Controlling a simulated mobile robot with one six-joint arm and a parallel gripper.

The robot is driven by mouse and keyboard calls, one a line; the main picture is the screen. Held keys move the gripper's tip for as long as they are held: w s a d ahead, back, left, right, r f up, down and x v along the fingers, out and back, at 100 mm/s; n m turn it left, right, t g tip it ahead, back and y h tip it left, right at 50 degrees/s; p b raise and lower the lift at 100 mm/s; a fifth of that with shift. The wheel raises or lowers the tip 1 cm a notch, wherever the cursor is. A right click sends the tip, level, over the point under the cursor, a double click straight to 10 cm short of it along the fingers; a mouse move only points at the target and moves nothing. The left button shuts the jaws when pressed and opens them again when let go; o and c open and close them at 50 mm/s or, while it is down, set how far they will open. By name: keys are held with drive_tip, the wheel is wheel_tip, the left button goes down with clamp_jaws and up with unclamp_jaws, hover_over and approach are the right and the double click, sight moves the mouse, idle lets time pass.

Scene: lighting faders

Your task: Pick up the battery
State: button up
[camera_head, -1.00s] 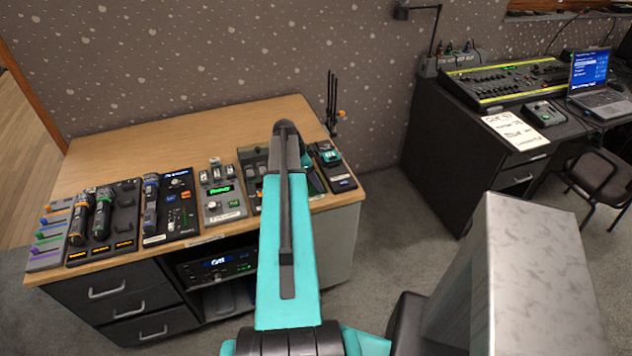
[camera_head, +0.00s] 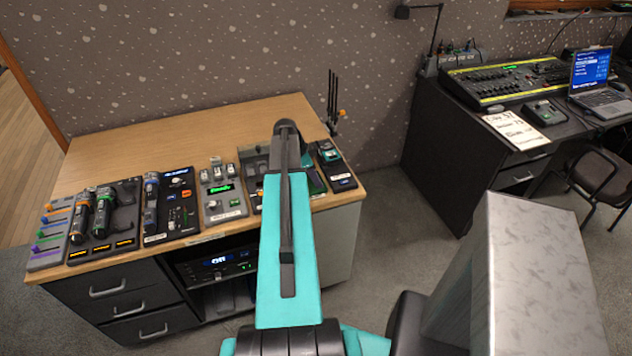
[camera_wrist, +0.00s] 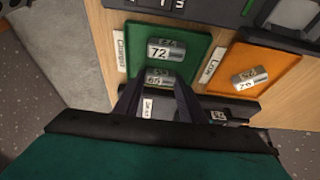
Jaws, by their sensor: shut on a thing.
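In the wrist view my gripper (camera_wrist: 156,98) is shut on a small silver battery (camera_wrist: 157,78) whose dark face seems to read 65. The battery sits between the two dark fingers and overlaps the near edge of a green pad (camera_wrist: 192,45) labelled Charged. I cannot tell whether it touches the surface. A second silver battery (camera_wrist: 165,50), reading 72, lies on the green pad just beyond it. A third battery (camera_wrist: 250,77), seemingly reading 26, lies tilted on an orange pad (camera_wrist: 278,59) labelled Low. In the head view my arm hides the gripper and the held battery.
The wooden desk (camera_head: 130,140) carries several control units along its front edge, including a grey box with a green display (camera_head: 222,196). A dark device (camera_head: 336,167) stands at its right end. A black desk with a mixing console (camera_head: 500,80) stands at right.

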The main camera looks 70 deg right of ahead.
drive_tip(key=shift+r, duration=0.2)
drive_tip(key=shift+r+b, duration=0.75)
drive_tip(key=shift+r, duration=0.4)
drive_tip(key=s+a+r+b, duration=0.2)
drive_tip(key=s+a+b, duration=0.5)
drive_tip(key=s+a, duration=0.3)
drive_tip(key=shift+s+a, duration=0.3)
drive_tip(key=shift+a, duration=0.65)
drive_tip(key=shift+r, duration=0.15)
drive_tip(key=shift+w, duration=0.1)
